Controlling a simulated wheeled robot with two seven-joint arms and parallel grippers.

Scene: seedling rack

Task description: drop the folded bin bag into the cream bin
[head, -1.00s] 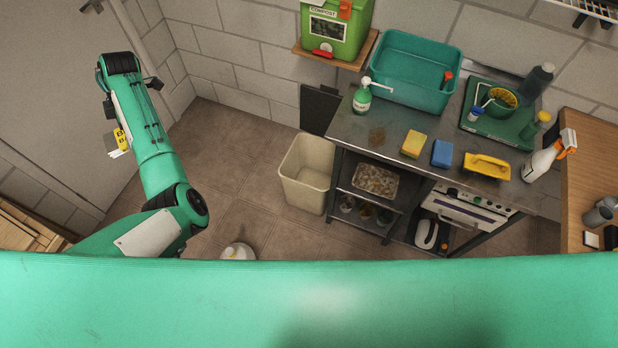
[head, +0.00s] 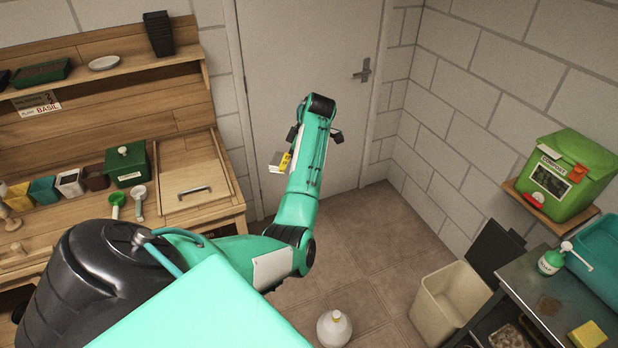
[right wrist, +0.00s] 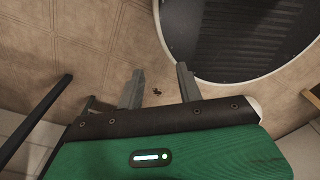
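The cream bin (head: 450,303) stands on the floor at the lower right of the head view, its top open. My left arm reaches up the middle of the head view, left of the bin. A small yellow and white item (head: 281,161) shows beside its forearm. I cannot tell whether it is held or part of the arm. The left fingers are hidden behind the arm. No folded bin bag can be made out for certain. My right gripper (right wrist: 160,84) is open in the right wrist view, fingers apart and nothing between them, above the tiled floor.
A metal bench (head: 545,300) stands right of the bin, with a soap bottle (head: 553,259) on it. A green compost box (head: 563,178) sits on a wall shelf. A white jug (head: 334,328) stands on the floor. A wooden potting bench (head: 190,190) is at left.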

